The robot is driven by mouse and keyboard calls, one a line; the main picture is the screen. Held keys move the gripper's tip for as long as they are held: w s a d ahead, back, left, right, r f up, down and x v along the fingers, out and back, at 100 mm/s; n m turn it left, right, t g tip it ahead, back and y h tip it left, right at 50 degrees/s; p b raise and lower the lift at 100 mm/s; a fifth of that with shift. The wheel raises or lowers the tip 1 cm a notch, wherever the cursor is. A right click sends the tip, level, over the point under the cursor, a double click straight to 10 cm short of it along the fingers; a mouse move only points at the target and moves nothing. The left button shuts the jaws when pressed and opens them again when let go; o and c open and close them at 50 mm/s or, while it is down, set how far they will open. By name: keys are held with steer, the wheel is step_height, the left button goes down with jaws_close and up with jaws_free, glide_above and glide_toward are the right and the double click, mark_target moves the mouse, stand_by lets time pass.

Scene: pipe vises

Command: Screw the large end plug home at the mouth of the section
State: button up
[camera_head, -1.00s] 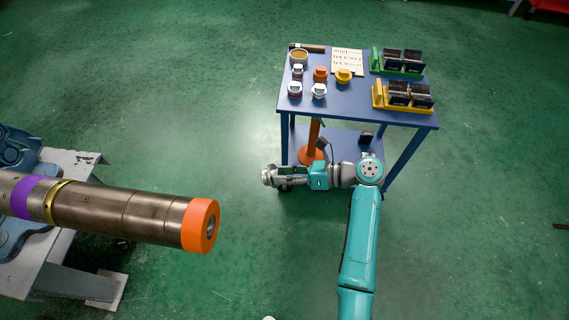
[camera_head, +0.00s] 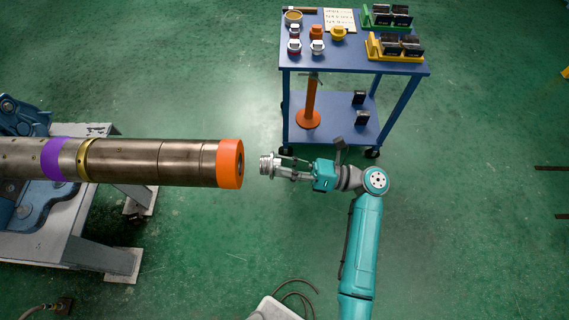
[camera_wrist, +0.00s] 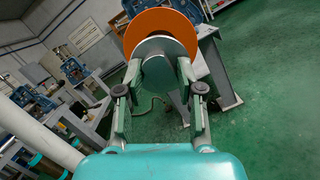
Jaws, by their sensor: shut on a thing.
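The section is a long steel pipe (camera_head: 150,160) lying level at the left in the head view. It has a purple band, a brass ring and an orange collar (camera_head: 230,164) at its mouth. My gripper (camera_head: 284,167) is shut on the large end plug (camera_head: 266,166), a grey metal piece. The plug points at the mouth, with a small gap of floor between them in the head view. In the wrist view the plug (camera_wrist: 158,70) sits between the two fingers (camera_wrist: 158,88), in front of the orange collar (camera_wrist: 160,30).
The pipe rests over a grey stand (camera_head: 85,240) with a blue vise (camera_head: 35,205). A blue cart (camera_head: 350,60) behind my gripper carries several plugs, yellow and green holders and a paper sheet. An orange post stand (camera_head: 308,115) is on its lower shelf. A hose lies near the front.

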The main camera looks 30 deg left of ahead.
mark_target(270, 166)
steer(key=shift+f+x, duration=0.15)
steer(key=shift+x, duration=0.75)
steer(key=shift+f+x, duration=0.15)
steer(key=shift+x, duration=0.7)
steer(key=shift+s+a, duration=1)
steer(key=shift+a, duration=0.3)
stand_by(0.8)
steer(key=o, duration=1.2)
steer(key=v, duration=1.2)
